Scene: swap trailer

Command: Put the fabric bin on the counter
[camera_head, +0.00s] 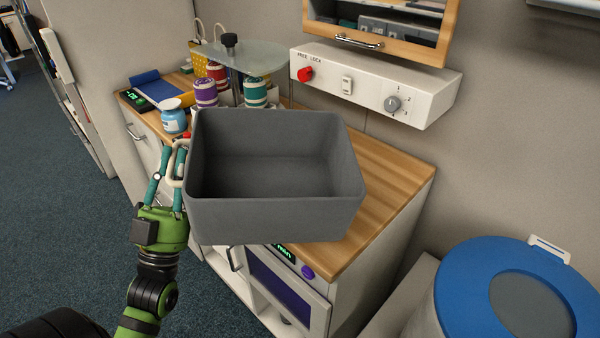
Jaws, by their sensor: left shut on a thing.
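The grey fabric bin (290,220) is an open-topped box, empty inside, held nearly level in front of the counter. It hides part of the wooden counter (395,180), whose bare top shows to the bin's right. My left gripper (178,165) is shut on the bin's left side, near a pale handle there. Whether the bin touches the counter I cannot tell. My right gripper is not in view.
At the counter's back left are a glass stand (238,57) with striped spools, a blue jar (174,120) and a small scale (133,98). A white control box (375,84) is on the wall above. A blue-lidded barrel (460,290) stands at the lower right.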

